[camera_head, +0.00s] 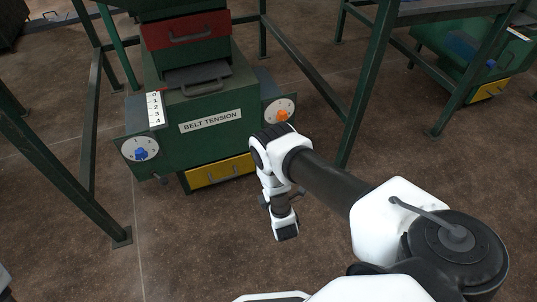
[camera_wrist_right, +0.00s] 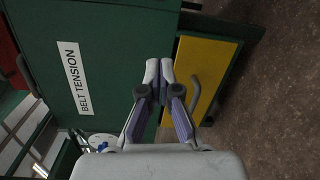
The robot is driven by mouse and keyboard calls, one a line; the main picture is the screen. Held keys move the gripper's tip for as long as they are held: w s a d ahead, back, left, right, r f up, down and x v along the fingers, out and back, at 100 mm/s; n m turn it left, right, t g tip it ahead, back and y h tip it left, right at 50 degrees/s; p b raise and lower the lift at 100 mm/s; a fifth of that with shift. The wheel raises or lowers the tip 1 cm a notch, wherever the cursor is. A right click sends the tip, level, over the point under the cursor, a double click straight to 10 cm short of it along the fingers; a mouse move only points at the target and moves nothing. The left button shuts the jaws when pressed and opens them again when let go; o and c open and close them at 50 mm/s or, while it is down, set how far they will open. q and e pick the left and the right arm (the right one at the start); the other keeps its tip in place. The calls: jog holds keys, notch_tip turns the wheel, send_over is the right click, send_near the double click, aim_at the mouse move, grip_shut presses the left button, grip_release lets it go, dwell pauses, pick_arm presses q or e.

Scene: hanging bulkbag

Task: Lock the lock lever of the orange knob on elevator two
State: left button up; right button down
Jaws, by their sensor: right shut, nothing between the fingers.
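The orange knob (camera_head: 283,116) sits on a white dial at the right side of the green machine labelled BELT TENSION (camera_head: 210,121). I cannot make out its lock lever; my right arm covers the area just below the dial. The knob does not show in the right wrist view. My right gripper (camera_wrist_right: 160,68) is shut and empty there, with the yellow drawer front (camera_wrist_right: 200,80) behind its fingertips. In the head view my right wrist hangs in front of the machine, below and near the orange knob, and the fingers cannot be made out. My left gripper is not in view.
A blue knob (camera_head: 141,153) on a dial is at the machine's left; it also shows in the right wrist view (camera_wrist_right: 102,146). Green frame posts (camera_head: 368,85) stand around the machine. Another green machine (camera_head: 455,55) is at the upper right. The brown floor in front is clear.

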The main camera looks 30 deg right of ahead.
jog(key=w+d+b, duration=0.5)
jog(key=w+d, duration=0.1)
jog(key=w, duration=0.1)
jog(key=shift+b, duration=0.35)
jog(key=shift+d, duration=0.15)
